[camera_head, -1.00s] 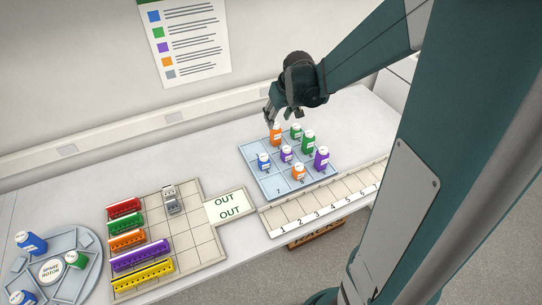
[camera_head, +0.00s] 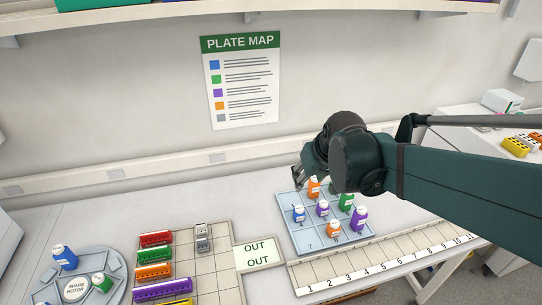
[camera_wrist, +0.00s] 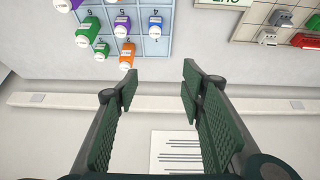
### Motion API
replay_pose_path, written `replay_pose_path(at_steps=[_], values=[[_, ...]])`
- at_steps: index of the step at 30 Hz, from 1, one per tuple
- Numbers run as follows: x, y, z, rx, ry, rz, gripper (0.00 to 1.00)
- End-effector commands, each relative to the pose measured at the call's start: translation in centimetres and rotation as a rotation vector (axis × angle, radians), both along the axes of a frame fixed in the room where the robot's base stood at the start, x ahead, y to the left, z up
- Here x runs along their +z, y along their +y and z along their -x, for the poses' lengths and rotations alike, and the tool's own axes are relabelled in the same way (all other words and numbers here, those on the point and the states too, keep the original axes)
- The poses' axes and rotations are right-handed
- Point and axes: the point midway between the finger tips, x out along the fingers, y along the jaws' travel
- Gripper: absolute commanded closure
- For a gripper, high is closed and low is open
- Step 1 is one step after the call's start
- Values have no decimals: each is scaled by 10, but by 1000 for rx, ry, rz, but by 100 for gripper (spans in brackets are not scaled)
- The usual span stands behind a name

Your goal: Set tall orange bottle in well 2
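The tall orange bottle (camera_head: 313,187) stands upright in the back row, middle column of the blue well tray (camera_head: 305,249).
Around it stand a blue bottle (camera_head: 298,213), purple bottle (camera_head: 322,208), green bottle (camera_head: 346,201), tall purple bottle (camera_head: 359,218) and short orange bottle (camera_head: 333,229). A rack grid (camera_head: 215,262) lies left, a numbered strip (camera_head: 385,257) in front. The counter behind the tray is clear.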

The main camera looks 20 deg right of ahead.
Motion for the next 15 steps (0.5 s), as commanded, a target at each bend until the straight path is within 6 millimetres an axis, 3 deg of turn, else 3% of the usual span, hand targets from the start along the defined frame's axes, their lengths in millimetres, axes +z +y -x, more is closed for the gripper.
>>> replay_pose_path(at_steps=[15], values=[[19, 38, 79, 6, -55, -4, 60]])
